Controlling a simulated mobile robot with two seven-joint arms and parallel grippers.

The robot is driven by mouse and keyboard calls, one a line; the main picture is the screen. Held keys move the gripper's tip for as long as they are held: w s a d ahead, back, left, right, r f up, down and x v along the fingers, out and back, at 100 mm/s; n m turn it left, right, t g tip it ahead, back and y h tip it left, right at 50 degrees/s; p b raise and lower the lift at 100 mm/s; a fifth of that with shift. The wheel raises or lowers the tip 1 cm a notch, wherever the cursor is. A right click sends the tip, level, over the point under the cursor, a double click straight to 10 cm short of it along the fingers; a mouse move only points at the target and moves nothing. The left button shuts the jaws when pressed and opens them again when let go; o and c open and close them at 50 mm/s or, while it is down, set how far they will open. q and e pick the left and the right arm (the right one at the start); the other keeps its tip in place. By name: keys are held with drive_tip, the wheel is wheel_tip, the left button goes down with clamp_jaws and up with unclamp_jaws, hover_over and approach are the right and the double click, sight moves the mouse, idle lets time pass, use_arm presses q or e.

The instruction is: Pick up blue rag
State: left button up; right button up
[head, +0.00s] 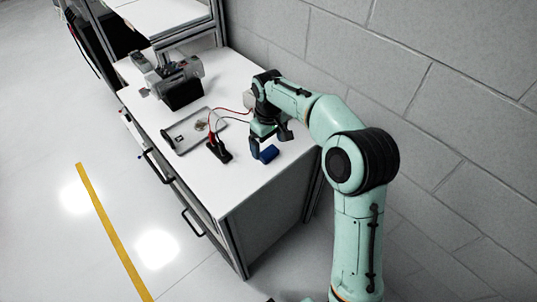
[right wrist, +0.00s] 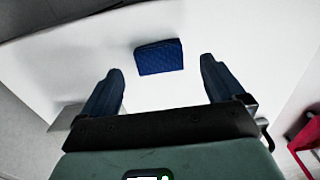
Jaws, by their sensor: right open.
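The blue rag (head: 269,153) lies as a small folded block on the white bench top. It also shows in the right wrist view (right wrist: 159,57), flat and quilted, beyond my fingertips and roughly midway between them. My left gripper is not in either view.
The white bench (head: 250,190) has free room at its front right corner. A black tool with red wires (head: 219,150) stands left of the rag. A grey tray (head: 190,132) and a grey and black machine (head: 178,85) sit further left. A block wall (head: 400,60) runs behind.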

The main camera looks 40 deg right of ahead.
sight(269, 152)
wheel_tip(269, 152, down, 4)
drive_tip(key=shift+r, duration=0.25)
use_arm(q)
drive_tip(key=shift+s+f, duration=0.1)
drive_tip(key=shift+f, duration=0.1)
use_arm(e)
drive_tip(key=shift+c, duration=0.4)
drive_tip(key=c, duration=1)
drive_tip(key=shift+c, duration=0.2)
drive_tip(key=shift+r, duration=0.1)
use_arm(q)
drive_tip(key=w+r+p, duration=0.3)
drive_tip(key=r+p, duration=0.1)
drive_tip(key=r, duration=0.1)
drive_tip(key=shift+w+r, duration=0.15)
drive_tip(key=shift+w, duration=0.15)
use_arm(e)
wheel_tip(269, 152, up, 20)
